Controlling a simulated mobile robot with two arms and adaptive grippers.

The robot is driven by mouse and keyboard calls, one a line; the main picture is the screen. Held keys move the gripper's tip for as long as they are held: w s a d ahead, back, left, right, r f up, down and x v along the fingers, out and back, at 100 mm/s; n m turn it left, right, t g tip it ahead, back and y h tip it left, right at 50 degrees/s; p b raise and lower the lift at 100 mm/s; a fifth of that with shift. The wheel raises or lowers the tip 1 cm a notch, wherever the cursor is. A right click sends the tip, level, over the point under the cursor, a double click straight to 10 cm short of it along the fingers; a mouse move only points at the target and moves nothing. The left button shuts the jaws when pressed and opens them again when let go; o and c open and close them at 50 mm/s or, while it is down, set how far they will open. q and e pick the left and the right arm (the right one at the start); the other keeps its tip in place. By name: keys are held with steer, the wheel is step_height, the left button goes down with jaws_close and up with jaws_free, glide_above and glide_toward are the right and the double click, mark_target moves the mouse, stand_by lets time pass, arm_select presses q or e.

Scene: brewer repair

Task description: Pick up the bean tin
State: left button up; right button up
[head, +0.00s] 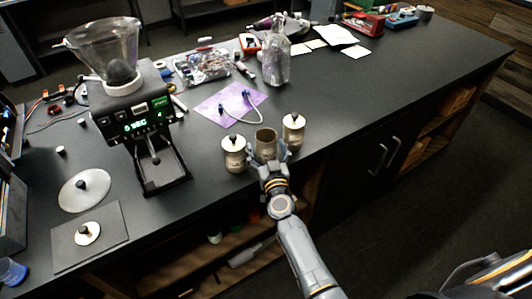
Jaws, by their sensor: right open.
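Three small tins stand in a row near the front edge of the counter. The middle tin (265,140) is brownish and open at the top, with no lid on it. The left tin (234,157) and the right tin (293,133) have pale lids with dark knobs. I cannot read any label, so I cannot tell by writing which one is the bean tin. My right gripper (268,154) is open at the middle tin, its fingers on either side of the tin's lower part. The gripper hides the tin's base, and contact is unclear. My left gripper is out of view.
A black grinder (140,115) with a clear hopper stands at the left. Behind the tins are a purple cloth (222,108) with a tube and a clear bottle (276,65). The dark counter (370,95) is bare to the right of the tins.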

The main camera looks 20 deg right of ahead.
steer(key=shift+c, duration=0.2)
steer(key=shift+r, duration=0.1)
steer(key=c, duration=1.4)
steer(key=shift+o, duration=0.2)
